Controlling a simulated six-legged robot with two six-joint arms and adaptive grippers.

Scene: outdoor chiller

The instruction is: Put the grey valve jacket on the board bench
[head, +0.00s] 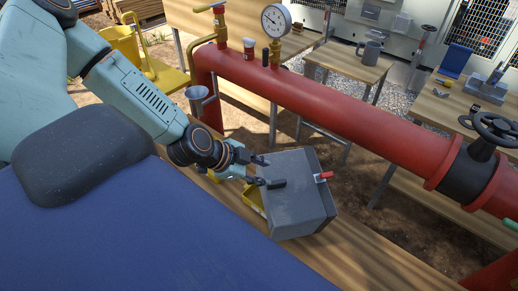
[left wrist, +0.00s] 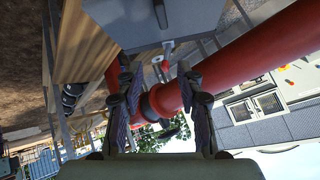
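A grey box-shaped thing, which I take to be the grey valve jacket (head: 300,205), is at the lower middle of the head view. It has a dark grip (head: 277,183) on its near face and a red latch (head: 325,176) on the right. It seems tilted over a plank bench (head: 375,270); whether it touches is hidden. The jacket also shows at the top of the left wrist view (left wrist: 205,18). My left gripper (head: 263,172) is close to the jacket's left side, fingers apart. In the left wrist view, nothing shows between the fingertips (left wrist: 155,68). My right gripper is out of view.
A red pipe (head: 340,100) with a gauge (head: 276,20) and black handwheel valve (head: 490,130) runs behind the jacket. A yellow piece (head: 252,197) lies beside the jacket.

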